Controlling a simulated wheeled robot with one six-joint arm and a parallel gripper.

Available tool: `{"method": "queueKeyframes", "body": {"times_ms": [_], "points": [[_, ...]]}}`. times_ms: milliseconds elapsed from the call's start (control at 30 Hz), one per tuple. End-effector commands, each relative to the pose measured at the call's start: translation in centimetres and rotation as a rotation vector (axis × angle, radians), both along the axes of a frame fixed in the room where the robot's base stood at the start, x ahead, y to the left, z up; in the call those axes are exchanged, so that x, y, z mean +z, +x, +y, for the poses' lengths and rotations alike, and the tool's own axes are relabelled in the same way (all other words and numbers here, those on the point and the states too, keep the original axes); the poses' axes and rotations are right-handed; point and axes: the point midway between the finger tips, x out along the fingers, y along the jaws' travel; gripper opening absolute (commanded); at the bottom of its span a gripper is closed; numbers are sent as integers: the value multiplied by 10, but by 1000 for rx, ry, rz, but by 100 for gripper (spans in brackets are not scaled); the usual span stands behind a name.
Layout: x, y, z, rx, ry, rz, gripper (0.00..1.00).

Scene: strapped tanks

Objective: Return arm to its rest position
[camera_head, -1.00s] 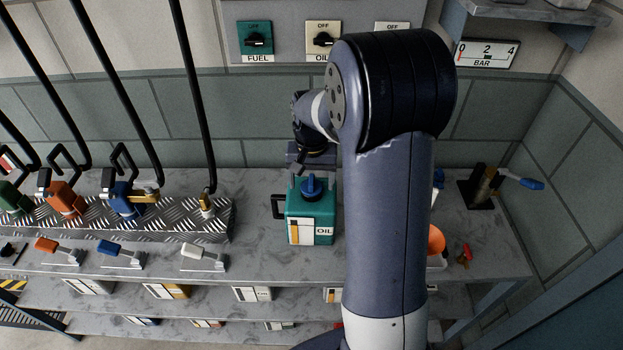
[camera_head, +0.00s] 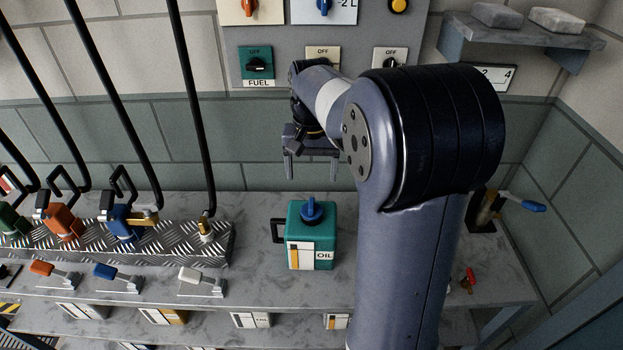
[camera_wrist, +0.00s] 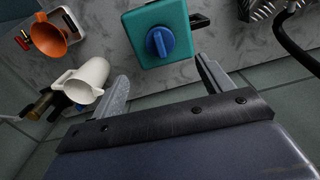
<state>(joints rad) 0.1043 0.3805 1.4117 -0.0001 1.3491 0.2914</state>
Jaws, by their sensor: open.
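My gripper (camera_head: 312,172) is open and empty in the head view. It hangs above and behind the green oil tank, in front of the tiled wall, apart from the tank. The tank (camera_head: 310,235) stands upright on the grey bench, with a blue cap (camera_head: 311,209) on top and a black handle at its left. In the wrist view the two open fingers (camera_wrist: 163,90) show with a gap between them. The tank (camera_wrist: 156,35) and its blue cap lie beyond them.
An orange jug (camera_wrist: 50,38) and a white jug (camera_wrist: 85,82) stand on the bench. Nozzles with black hoses stand on a metal plate (camera_head: 180,243) at left. A switch panel (camera_head: 285,52) is on the wall. A blue-handled lever (camera_head: 520,204) is at right. My arm hides the bench's right part.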

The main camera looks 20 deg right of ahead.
Motion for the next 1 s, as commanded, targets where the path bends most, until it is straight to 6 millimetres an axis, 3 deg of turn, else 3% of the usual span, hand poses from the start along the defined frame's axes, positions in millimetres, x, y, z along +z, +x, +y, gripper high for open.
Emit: {"method": "queueKeyframes", "body": {"times_ms": [300, 467, 1000], "points": [[0, 0, 0, 0, 0, 1, 75], [-9, 0, 0, 0, 0, 3, 75], [-103, -1, 0, 0, 1, 4, 75]]}}
